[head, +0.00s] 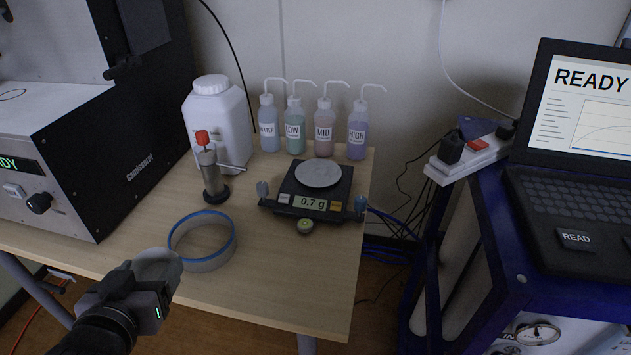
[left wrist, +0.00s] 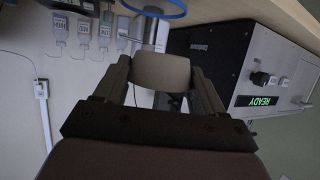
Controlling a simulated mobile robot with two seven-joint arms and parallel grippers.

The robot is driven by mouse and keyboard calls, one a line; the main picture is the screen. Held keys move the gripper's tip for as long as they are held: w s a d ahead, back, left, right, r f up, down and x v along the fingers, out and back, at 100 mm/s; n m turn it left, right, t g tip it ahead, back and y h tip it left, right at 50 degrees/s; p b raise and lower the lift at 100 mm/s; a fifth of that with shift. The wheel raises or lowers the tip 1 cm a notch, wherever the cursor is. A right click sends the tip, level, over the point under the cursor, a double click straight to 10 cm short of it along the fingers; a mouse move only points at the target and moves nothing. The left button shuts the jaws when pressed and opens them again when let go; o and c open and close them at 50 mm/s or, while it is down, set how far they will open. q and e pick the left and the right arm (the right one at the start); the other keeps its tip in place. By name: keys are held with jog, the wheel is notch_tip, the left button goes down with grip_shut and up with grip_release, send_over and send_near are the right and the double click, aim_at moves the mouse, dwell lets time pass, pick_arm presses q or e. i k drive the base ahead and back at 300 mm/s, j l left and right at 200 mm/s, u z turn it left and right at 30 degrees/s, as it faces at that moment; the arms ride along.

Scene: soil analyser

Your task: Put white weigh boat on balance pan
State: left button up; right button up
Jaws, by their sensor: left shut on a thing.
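My left gripper (head: 152,274) is shut on the white weigh boat (head: 158,264), above the front edge of the table at the lower left of the head view. In the left wrist view the weigh boat (left wrist: 160,72) sits between the two fingers and looks greyish in shadow. The balance (head: 307,203) stands on the table to the right and farther back. Its round pale balance pan (head: 318,173) is bare, and its display reads 0.7 g. The gripper and boat are well apart from the pan. My right gripper is not in view.
A blue-rimmed ring (head: 203,262) lies just right of the boat. A red-topped metal tool (head: 211,172), a white jug (head: 217,118) and several wash bottles (head: 324,128) stand behind. A black analyser (head: 140,150) is at left. A laptop (head: 572,180) sits on a blue cart.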

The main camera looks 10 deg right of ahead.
aim_at(318, 172)
jog(key=k+l+z, duration=0.1)
jog(key=k+z, duration=0.3)
jog(key=z, duration=1.1)
jog(key=i+j, duration=0.1)
jog(key=j, duration=0.35)
jog(key=i+j+z, duration=0.1)
jog(key=j, duration=0.85)
jog(key=i+z, duration=0.05)
